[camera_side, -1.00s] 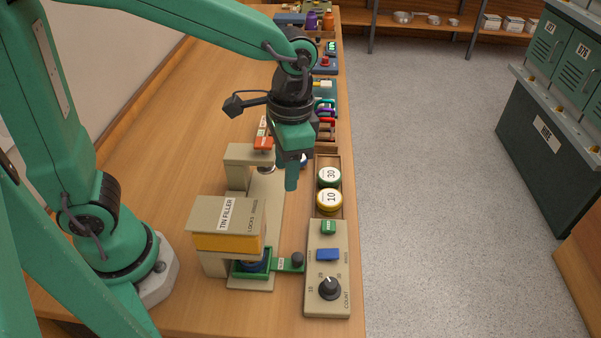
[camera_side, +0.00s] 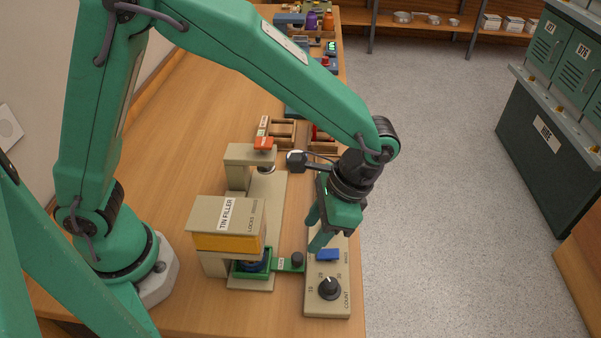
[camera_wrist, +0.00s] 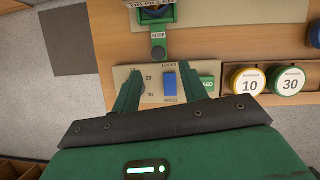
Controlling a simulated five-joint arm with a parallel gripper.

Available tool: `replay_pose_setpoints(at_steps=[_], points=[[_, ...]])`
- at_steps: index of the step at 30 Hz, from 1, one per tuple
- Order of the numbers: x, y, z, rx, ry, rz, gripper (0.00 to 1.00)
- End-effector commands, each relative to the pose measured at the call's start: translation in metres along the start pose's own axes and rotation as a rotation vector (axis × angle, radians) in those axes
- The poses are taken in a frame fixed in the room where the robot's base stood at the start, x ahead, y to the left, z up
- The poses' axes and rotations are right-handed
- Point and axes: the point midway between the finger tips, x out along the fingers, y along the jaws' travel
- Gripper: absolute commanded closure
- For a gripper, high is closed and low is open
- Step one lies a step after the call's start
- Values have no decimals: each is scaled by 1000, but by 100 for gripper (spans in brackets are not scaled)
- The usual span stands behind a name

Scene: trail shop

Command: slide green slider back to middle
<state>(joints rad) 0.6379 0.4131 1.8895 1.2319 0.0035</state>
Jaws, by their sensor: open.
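The green slider (camera_side: 285,264) sits under the tin filler (camera_side: 228,226) at its front, with a dark blue tin in its square frame and a handle with a black knob (camera_side: 297,259) sticking out to the right. In the wrist view its tab labelled SLIDE (camera_wrist: 158,36) and its knob (camera_wrist: 158,53) show at the top centre. My gripper (camera_side: 315,238) is open and empty above the control panel (camera_side: 316,299), beyond the knob and to its right. In the wrist view its fingers (camera_wrist: 163,85) are spread either side of the blue switch (camera_wrist: 170,83), with the slider knob ahead of them.
The panel carries a black count dial (camera_side: 330,287) and a blue rocker switch (camera_side: 328,254).

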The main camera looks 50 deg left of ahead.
Motion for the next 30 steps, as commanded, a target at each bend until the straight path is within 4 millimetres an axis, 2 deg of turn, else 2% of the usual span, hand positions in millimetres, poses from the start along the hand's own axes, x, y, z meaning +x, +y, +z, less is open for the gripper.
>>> replay_pose_setpoints(at_steps=[7,19,24,30], points=[[18,0,0,-1,-2,0,57],[65,2,0,-1,-3,-2,57],[74,2,1,-1,-1,-2,57],[76,2,0,-1,1,-2,57]])
